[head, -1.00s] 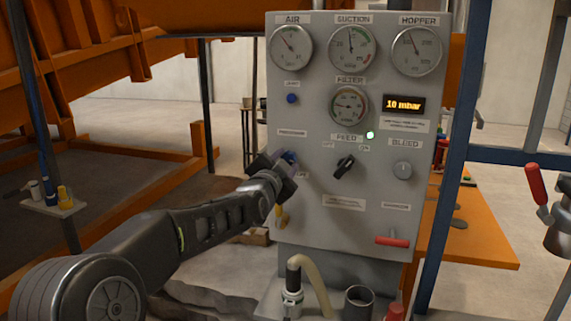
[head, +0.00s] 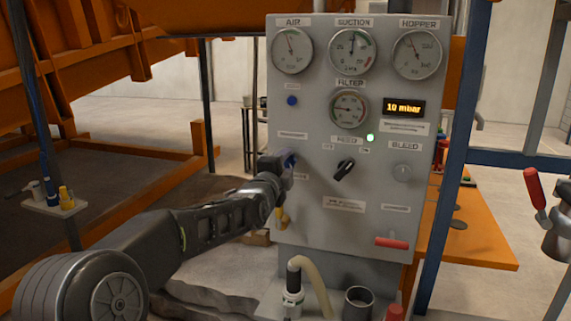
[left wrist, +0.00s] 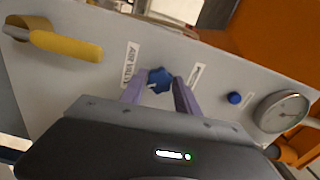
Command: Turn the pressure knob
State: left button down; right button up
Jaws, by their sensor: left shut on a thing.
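The pressure knob is a blue lobed knob on the grey panel, under the pressure label. In the left wrist view the knob (left wrist: 160,80) sits between the two purple fingers of my left gripper (left wrist: 160,88). In the head view my left gripper (head: 287,163) is at the panel's left side and covers most of the knob (head: 291,158). The fingers are shut on the knob. The air gauge (head: 292,51) above has its needle pointing up and slightly left. My right gripper is not in view.
The panel (head: 320,225) also carries a black feed switch (head: 344,169), a grey bleed knob (head: 402,173), a small blue button (head: 292,101) and a red handle (head: 391,243). A yellow lever (head: 283,218) hangs just below my left gripper. A display (head: 404,107) reads 10 mbar.

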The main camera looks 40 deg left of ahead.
pick_arm(q)
jog(key=shift+f, duration=0.1)
dwell(0.3)
jog(key=c, duration=0.9)
grip_release()
jog(key=shift+s, duration=0.1)
jog(key=b+v, duration=0.2)
jog(key=v, duration=0.5)
jog(key=shift+s+d, duration=0.15)
jog(key=shift+s, duration=0.15)
